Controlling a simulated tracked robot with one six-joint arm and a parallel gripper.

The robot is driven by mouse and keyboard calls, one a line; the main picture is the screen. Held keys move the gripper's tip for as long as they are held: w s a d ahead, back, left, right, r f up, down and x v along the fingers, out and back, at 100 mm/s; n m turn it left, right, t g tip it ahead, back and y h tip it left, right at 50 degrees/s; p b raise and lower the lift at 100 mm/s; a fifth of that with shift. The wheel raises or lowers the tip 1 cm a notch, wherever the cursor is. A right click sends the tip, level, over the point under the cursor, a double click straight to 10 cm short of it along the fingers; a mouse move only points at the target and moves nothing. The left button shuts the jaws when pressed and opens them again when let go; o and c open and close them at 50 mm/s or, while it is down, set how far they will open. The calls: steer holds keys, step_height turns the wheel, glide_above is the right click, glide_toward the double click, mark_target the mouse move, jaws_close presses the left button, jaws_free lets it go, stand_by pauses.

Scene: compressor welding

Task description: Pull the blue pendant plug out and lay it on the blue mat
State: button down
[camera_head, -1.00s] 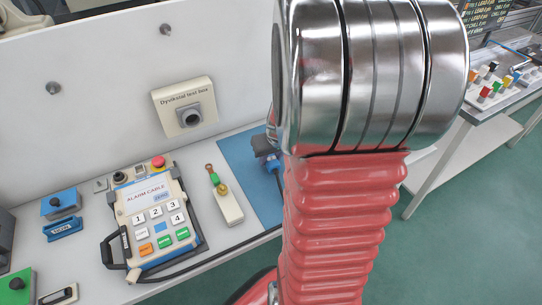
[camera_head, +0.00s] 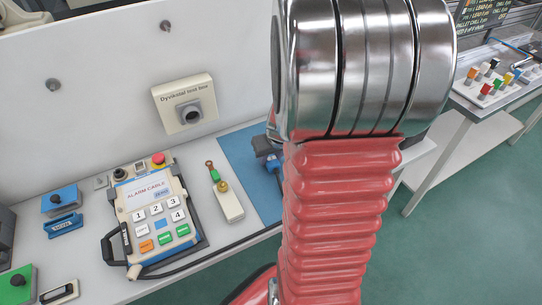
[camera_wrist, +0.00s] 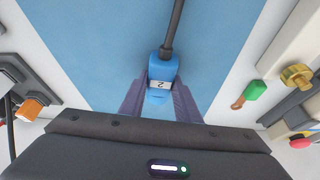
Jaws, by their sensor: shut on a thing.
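The blue pendant plug (camera_wrist: 162,72) shows in the wrist view with a white label and a dark cable running away from it. My gripper (camera_wrist: 160,98) is shut on it, one finger on each side. The plug is over the blue mat (camera_wrist: 75,45); I cannot tell whether it touches the mat. In the head view the mat (camera_head: 235,150) lies on the bench, and the plug (camera_head: 263,147) shows at its right side, partly hidden by my arm.
A pendant with numbered buttons (camera_head: 152,215) lies left of the mat. Blue and green devices (camera_head: 60,202) sit farther left. Another table (camera_head: 480,115) with coloured knobs stands at the right.

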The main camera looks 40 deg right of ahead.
steer(key=shift+f, duration=0.1)
steer(key=c, duration=1.3)
jaws_free()
steer(key=shift+o, duration=0.2)
steer(key=v, duration=1.3)
steer(key=shift+r, duration=0.35)
steer(key=shift+s, duration=0.15)
steer(key=s+a+r+n, duration=0.1)
steer(key=a+r, duration=0.1)
steer(key=a, duration=0.6)
steer(key=s+a+r+n+t+y, duration=0.1)
steer(key=s+a+r+n, duration=0.1)
steer(key=a, duration=0.7)
steer(key=s+a+r+n, duration=0.1)
steer(key=a+r, duration=0.1)
steer(key=a, duration=0.6)
steer(key=shift+s+a+r+n+y, duration=0.2)
steer(key=shift+r+n+y, duration=0.1)
steer(key=shift+r+y, duration=0.1)
